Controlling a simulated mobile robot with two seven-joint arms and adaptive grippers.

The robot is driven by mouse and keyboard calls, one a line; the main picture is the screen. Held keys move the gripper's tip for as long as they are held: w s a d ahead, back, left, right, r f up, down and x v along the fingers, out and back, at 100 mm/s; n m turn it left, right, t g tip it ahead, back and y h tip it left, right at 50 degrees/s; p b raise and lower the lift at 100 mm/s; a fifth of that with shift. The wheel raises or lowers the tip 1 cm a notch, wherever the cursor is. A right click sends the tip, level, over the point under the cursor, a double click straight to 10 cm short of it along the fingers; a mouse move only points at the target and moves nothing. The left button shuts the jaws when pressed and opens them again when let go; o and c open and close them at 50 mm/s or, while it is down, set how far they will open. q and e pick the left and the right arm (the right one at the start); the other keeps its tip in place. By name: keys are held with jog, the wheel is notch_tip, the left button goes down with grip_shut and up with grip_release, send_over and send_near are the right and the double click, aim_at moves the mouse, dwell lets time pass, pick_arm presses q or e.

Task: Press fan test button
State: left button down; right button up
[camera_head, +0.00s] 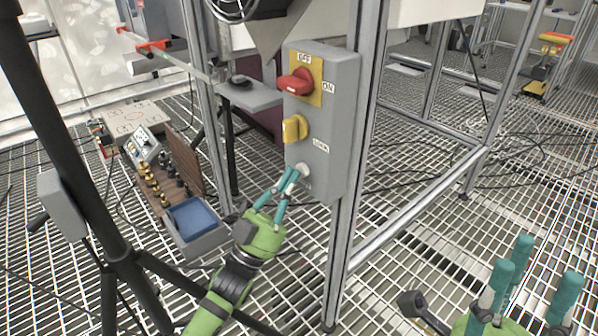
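A grey control box (328,130) is fixed to an upright metal post. It carries a red rotary switch (295,83) on a yellow plate marked OFF and ON, a yellow knob (294,128) near a LOCK label, and a small pale round button (304,170) low on its face. Lettering near the button is partly hidden and unreadable. My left gripper (292,177) has its teal fingers brought together, tips at the button's left edge; I cannot tell whether they touch it. My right gripper (535,275) is at the lower right, fingers apart and empty, away from the box.
A metal post (352,150) runs beside the box, and a diagonal rail (410,215) goes right from it. A black tripod leg (70,130) stands at left. A tray with a blue bin (195,218) is left of my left gripper. The floor is open grating.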

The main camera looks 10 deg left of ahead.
dwell(0.3)
pick_arm(q)
jog(key=shift+s+a+p, duration=0.3)
jog(key=shift+s, duration=0.1)
jog(key=s+a+p, duration=0.2)
jog(key=s+a, duration=0.1)
jog(key=s, duration=0.1)
jog(key=shift+s+a, duration=0.35)
jog(key=shift+s, duration=0.05)
dwell(0.8)
